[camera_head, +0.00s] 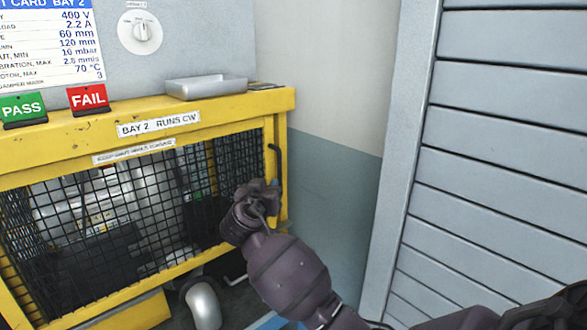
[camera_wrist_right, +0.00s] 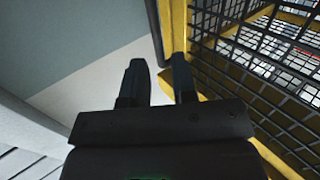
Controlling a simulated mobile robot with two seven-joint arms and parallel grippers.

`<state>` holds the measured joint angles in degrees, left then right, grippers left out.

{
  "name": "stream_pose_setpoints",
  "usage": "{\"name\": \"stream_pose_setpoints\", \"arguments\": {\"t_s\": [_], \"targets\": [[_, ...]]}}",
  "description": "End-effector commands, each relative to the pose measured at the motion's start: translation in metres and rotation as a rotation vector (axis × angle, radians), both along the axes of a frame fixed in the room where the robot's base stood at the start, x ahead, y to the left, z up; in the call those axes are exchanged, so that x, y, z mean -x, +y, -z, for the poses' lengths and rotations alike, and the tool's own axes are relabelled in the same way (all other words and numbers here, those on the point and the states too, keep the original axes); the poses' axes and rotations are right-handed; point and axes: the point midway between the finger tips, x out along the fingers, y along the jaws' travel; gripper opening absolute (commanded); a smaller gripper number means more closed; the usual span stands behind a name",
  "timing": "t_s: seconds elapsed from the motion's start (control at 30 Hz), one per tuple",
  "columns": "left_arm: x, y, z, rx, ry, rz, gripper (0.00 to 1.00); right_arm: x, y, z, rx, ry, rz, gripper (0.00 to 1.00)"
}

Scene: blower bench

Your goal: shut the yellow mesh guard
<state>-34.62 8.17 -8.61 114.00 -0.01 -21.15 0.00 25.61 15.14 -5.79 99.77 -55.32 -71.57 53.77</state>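The yellow mesh guard (camera_head: 150,200) fills the left half of the head view, a black wire grid in a yellow frame. I cannot tell whether it sits flush with the bench. A dark upright bar handle (camera_head: 277,165) is at its right edge. My right gripper (camera_head: 262,192) is beside the handle's lower part. In the right wrist view the gripper (camera_wrist_right: 158,65) has its two fingers apart, and the dark handle (camera_wrist_right: 154,30) runs down toward the gap between them. I cannot tell whether they touch. My left gripper is in neither view.
Above the guard are a grey tray (camera_head: 206,87), a green PASS sign (camera_head: 22,109), a red FAIL sign (camera_head: 88,97) and a rotary knob (camera_head: 142,32). A silver pipe elbow (camera_head: 203,302) is below. A grey slatted shutter (camera_head: 510,150) stands on the right.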

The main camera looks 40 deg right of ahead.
Motion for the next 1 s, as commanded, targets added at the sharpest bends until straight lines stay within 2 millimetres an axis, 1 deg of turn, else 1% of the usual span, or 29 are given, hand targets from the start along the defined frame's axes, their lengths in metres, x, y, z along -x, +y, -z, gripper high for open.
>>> {"name": "stream_pose_setpoints", "arguments": {"t_s": [0.03,0.1,0.2,0.37,0.73,0.9,1.0], "targets": [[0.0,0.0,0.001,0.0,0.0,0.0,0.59,-0.002,0.0,-0.009,-0.001,-0.024,0.019,0.25],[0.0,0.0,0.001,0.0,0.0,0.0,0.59,-0.003,-0.001,-0.017,-0.002,-0.044,0.035,0.25],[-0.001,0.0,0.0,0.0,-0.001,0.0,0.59,-0.005,-0.004,-0.021,-0.002,-0.056,0.045,0.25],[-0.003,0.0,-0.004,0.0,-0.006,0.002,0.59,-0.015,-0.017,-0.022,-0.001,-0.054,0.046,0.25],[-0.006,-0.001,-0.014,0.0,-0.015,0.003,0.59,-0.053,-0.066,-0.021,0.0,-0.052,0.044,0.25],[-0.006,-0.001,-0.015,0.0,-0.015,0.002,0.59,-0.065,-0.079,-0.02,-0.002,-0.052,0.043,0.25],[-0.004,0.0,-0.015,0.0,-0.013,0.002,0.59,-0.068,-0.084,-0.02,-0.002,-0.052,0.042,0.25]]}}
